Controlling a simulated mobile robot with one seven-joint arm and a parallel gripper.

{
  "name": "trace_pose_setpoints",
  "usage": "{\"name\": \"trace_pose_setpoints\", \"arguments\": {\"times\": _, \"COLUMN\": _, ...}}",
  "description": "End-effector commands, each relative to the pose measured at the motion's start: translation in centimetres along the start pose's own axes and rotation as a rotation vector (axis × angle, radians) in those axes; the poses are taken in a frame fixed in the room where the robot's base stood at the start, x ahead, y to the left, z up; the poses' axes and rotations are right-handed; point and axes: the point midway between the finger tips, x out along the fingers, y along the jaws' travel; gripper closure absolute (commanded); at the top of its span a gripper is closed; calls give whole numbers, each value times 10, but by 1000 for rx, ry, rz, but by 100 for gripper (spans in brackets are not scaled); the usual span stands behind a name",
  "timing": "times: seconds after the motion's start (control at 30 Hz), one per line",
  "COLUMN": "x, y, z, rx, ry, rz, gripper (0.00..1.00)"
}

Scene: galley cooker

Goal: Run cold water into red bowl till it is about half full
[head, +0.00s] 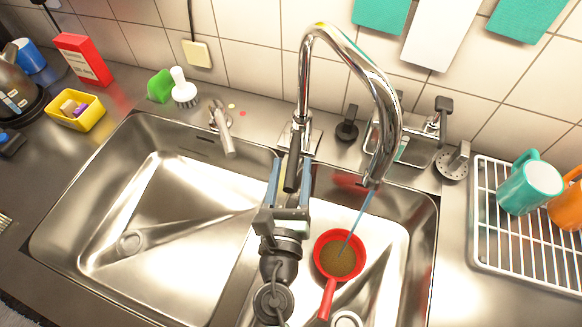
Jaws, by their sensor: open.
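The red bowl (327,239), with a long red handle, stands in the right basin (388,262). A thin bluish stream of water (361,212) runs from the chrome tap's spout (374,165) into it. The bowl's inside looks brown and speckled; I cannot tell the water level. My gripper (291,167) is open at the tap's base, left of the spout and up-left of the bowl. Its two blue fingers lie on either side of the tap's dark lever (292,174). I cannot tell whether they touch it.
The left basin (170,200) is empty. A white rack (510,240) with a teal mug (529,187) and an orange mug (570,207) stands at right. A green sponge (160,86), a white brush (184,92) and a yellow tub (88,120) stand behind at left.

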Motion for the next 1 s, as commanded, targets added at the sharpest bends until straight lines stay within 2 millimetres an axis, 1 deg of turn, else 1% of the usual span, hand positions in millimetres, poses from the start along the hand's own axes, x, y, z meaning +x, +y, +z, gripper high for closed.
{"name": "trace_pose_setpoints", "arguments": {"times": 0.17, "x": 0, "y": 0, "z": 0, "rx": 0, "ry": 0, "rz": 0, "gripper": 44}}
{"name": "trace_pose_setpoints", "arguments": {"times": 0.2, "x": 0, "y": 0, "z": 0, "rx": 0, "ry": 0, "rz": 0, "gripper": 46}}
{"name": "trace_pose_setpoints", "arguments": {"times": 0.37, "x": 0, "y": 0, "z": 0, "rx": 0, "ry": 0, "rz": 0, "gripper": 75}}
{"name": "trace_pose_setpoints", "arguments": {"times": 0.5, "x": 0, "y": 0, "z": 0, "rx": 0, "ry": -1, "rz": 0, "gripper": 100}}
{"name": "trace_pose_setpoints", "arguments": {"times": 1.0, "x": 0, "y": 0, "z": 0, "rx": 0, "ry": -1, "rz": 1, "gripper": 100}}
